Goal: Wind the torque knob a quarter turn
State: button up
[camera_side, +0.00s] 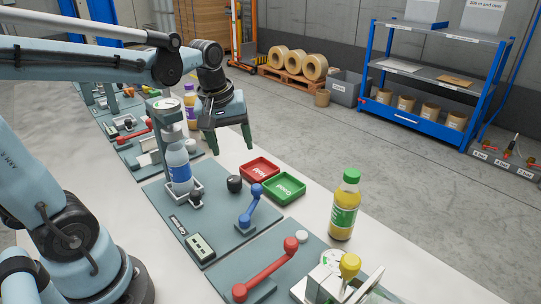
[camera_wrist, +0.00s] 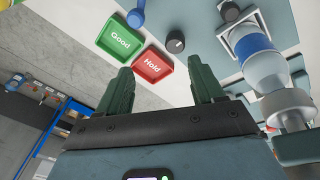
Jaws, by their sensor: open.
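A round black knob (camera_side: 234,183), which I take for the torque knob, stands on the grey-green station plate (camera_side: 215,220). It sits between the bottle and the red tray. In the wrist view the knob (camera_wrist: 175,42) shows a small pale mark, just beyond my fingertips. My gripper (camera_side: 230,142) is above and behind the knob, apart from it, fingers pointing down. In the wrist view my gripper (camera_wrist: 162,68) is open, with nothing between its green fingers. A capped bottle with a blue label (camera_side: 179,168) stands in a holder under the station head (camera_side: 166,108).
A red Hold tray (camera_side: 260,170) and green Good tray (camera_side: 284,190) lie beside the knob. A blue lever (camera_side: 250,206) stands in front, and a red lever (camera_side: 268,268) nearer.

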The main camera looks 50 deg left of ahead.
aim_at(234, 179)
jog(key=a+f+n, duration=0.1)
jog(key=f, duration=0.3)
jog(key=w+a+f+n+g, duration=0.1)
jog(key=f+n, duration=0.1)
jog(key=f, duration=0.2)
jog(key=w+a+f+n+g, duration=0.1)
jog(key=f+n, duration=0.1)
jog(key=f, duration=0.3)
jog(key=shift+w+a, duration=0.1)
jog(key=shift+a, duration=0.3)
jog(key=shift+r, duration=0.1)
jog(key=c, duration=1.1)
jog(key=shift+o, duration=0.2)
